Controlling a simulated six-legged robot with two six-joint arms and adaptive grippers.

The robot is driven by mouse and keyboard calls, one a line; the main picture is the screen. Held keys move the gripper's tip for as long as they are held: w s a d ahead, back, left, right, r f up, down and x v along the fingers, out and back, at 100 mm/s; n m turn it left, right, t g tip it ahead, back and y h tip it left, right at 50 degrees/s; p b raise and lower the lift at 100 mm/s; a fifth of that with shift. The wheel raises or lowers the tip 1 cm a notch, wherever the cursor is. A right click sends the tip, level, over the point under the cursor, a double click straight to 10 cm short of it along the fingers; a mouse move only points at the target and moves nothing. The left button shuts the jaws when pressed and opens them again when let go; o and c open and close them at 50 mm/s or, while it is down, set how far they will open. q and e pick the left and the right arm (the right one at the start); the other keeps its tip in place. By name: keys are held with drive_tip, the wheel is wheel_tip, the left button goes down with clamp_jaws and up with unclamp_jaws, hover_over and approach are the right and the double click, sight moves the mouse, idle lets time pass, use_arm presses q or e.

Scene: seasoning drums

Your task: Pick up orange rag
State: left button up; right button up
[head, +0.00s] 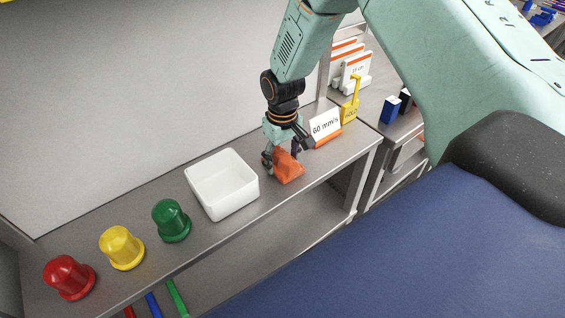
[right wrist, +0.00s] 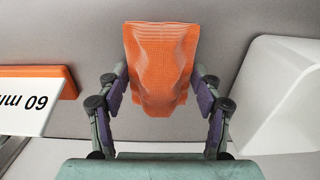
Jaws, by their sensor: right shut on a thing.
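The orange rag (head: 289,168) is at the right part of the grey shelf, between the white bin and the 60 mm/s sign. My right gripper (head: 283,160) is shut on it from above. In the right wrist view the rag (right wrist: 161,68) is bunched and creased between the two purple-padded fingers (right wrist: 161,92). I cannot tell whether the rag still touches the shelf. My left gripper is not in view.
The white bin (head: 205,202) stands just left of the rag, and the 60 mm/s sign (head: 325,128) just right. Green (head: 171,220), yellow (head: 121,246) and red (head: 69,277) domed drums stand further left. A yellow object (head: 350,107) stands behind the sign.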

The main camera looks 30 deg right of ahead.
sight(282, 154)
drive_tip(key=shift+s, duration=0.15)
drive_tip(key=shift+c, duration=0.9)
drive_tip(key=shift+w+a+r, duration=0.1)
drive_tip(key=shift+w+a, duration=0.05)
drive_tip(key=shift+w, duration=0.05)
drive_tip(key=shift+w+r, duration=0.1)
drive_tip(key=shift+r, duration=0.15)
drive_tip(key=r, duration=0.8)
drive_tip(key=shift+s+r, duration=0.2)
drive_tip(key=shift+r, duration=0.1)
drive_tip(key=shift+w+r, duration=0.15)
drive_tip(key=shift+r, duration=0.2)
